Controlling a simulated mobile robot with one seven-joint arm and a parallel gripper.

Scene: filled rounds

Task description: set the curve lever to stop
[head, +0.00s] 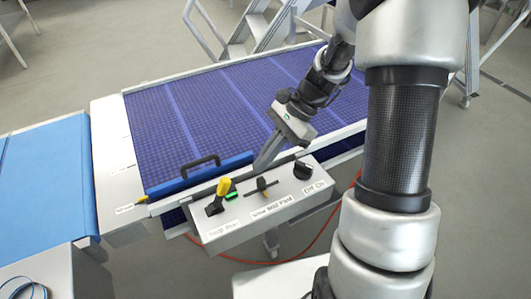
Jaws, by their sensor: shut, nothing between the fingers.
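A grey control box (262,216) is mounted at the near edge of the conveyor. On its left part is a lever with a yellow handle (223,186) and a black base (214,208). The handle points up and slightly right; the label below it is too small to read surely. My gripper (260,167) is shut and empty. It points down behind the box's back edge, to the right of the yellow handle and apart from it in the picture. Whether its fingertips touch anything cannot be told.
A green button (231,195), a slider (262,185) labelled Slow Mid Fast and a black knob (303,170) labelled Off On share the box. A blue panel with a black handle (200,164) lies behind. A purple conveyor belt (200,110) extends beyond. A red cable hangs below.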

